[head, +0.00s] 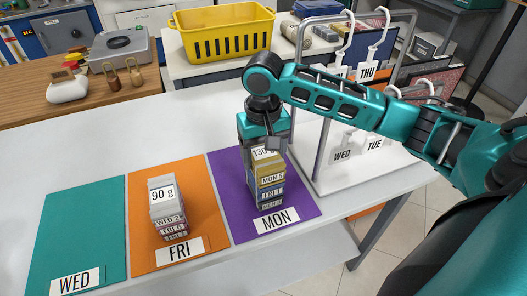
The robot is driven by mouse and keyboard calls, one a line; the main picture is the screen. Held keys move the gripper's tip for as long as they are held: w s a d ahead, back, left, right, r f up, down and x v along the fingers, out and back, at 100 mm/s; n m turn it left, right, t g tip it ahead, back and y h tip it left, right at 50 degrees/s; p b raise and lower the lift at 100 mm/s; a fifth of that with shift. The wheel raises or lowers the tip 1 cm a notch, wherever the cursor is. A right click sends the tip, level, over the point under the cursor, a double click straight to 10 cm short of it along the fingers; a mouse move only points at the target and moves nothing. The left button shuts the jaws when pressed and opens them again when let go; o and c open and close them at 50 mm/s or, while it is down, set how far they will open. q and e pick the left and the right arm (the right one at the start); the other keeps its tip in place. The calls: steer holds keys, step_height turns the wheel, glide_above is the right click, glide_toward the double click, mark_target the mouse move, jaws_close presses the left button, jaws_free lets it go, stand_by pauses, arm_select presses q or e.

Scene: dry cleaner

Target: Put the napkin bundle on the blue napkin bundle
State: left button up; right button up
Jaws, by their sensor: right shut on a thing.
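On the purple mat (228,180) labelled MON stands a stack. A blue napkin bundle (282,188) with a white label lies in it, with another labelled bundle low in the stack. My right gripper (266,152) points down over this stack and is shut on a tan napkin bundle (270,178), labelled MON with a 130 g tag on top. The tan bundle is directly above the blue one, roughly lined up with it; I see no clear gap, but cannot tell if its weight rests there. My left gripper is out of view.
An orange mat (143,226) labelled FRI bears a stack of bundles with a grey one (161,207) tagged 90 g on top. The teal mat (80,225) labelled WED is bare. A rack with day tags (342,152) stands close at right. A yellow basket (222,44) is behind.

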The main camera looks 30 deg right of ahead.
mark_target(264, 152)
steer(key=o, duration=1.1)
steer(key=shift+f, duration=0.1)
step_height(264, 152, up, 12)
steer(key=shift+r, duration=0.15)
